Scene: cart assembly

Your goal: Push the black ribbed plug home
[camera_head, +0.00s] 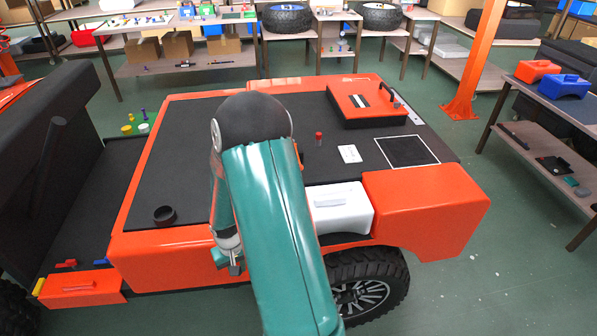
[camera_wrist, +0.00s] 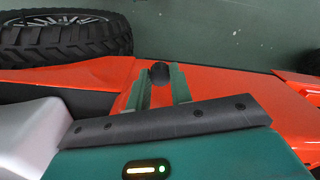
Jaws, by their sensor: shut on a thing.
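The black plug (camera_wrist: 160,71) shows as a small dark rounded shape between my fingertips in the wrist view, against the orange side of the cart. Its ribs are too small to make out. My gripper (camera_wrist: 159,85) is shut on it with two green fingers. I cannot tell how deep the plug sits in the panel. In the head view my gripper (camera_head: 234,262) is low at the near side of the orange cart (camera_head: 165,243), left of the front wheel, and the plug is hidden there.
A large tyre (camera_head: 365,285) and a white box (camera_head: 338,207) lie right of my arm. An orange fender (camera_head: 428,208) is farther right. A black ring (camera_head: 165,215) and a red-topped peg (camera_head: 319,138) stand on the dark deck. An orange box (camera_head: 80,287) sits at lower left.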

